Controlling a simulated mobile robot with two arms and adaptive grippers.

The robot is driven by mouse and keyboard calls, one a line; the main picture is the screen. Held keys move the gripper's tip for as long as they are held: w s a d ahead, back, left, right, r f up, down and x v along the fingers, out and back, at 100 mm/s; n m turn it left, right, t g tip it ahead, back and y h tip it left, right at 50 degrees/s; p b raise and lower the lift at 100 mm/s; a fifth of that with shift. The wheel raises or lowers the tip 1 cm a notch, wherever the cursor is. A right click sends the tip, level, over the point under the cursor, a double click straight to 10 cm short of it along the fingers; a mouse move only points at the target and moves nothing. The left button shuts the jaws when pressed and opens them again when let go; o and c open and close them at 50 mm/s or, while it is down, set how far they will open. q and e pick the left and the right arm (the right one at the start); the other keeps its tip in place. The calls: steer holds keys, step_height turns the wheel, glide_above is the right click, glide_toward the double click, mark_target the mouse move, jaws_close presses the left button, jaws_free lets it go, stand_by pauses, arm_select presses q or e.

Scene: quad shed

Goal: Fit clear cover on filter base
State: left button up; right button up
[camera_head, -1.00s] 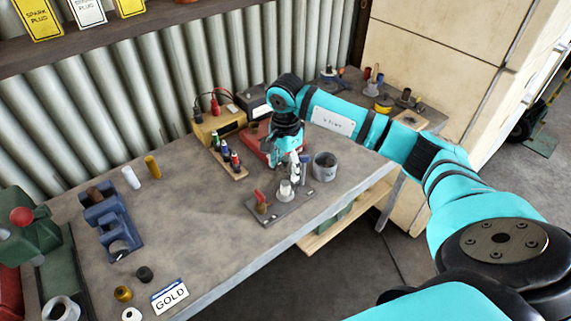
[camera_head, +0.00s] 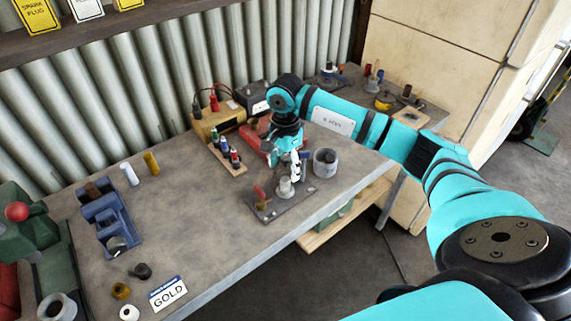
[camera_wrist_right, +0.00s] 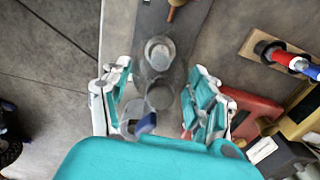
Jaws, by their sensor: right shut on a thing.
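The filter base (camera_head: 285,187) is a pale, short round piece standing on a dark grey plate (camera_head: 270,211) with a red-handled valve (camera_head: 260,197), near the bench's front edge. My right gripper (camera_head: 296,172) points down just above and beside the base. In the wrist view my right gripper (camera_wrist_right: 160,105) is shut on the clear cover (camera_wrist_right: 159,96), a see-through cylinder between its fingers. The base (camera_wrist_right: 158,52) shows just ahead of the fingers, in line with the cover. I cannot tell whether cover and base touch. My left gripper is out of view.
A grey cup (camera_head: 325,163) stands close to the right of my gripper. A wooden rack with coloured bottles (camera_head: 228,157) and a yellow box (camera_head: 218,124) are behind. A blue holder (camera_head: 110,217) and GOLD card (camera_head: 168,293) are at left. The bench middle is clear.

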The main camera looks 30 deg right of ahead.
steer(key=shift+f+b, duration=0.65)
steer(key=shift+b, duration=0.05)
steer(key=o, duration=1.5)
steer(key=shift+r, duration=0.15)
steer(key=shift+r+p, duration=1.9)
steer(key=shift+r, duration=1.5)
steer(key=shift+c, duration=0.4)
jaws_close()
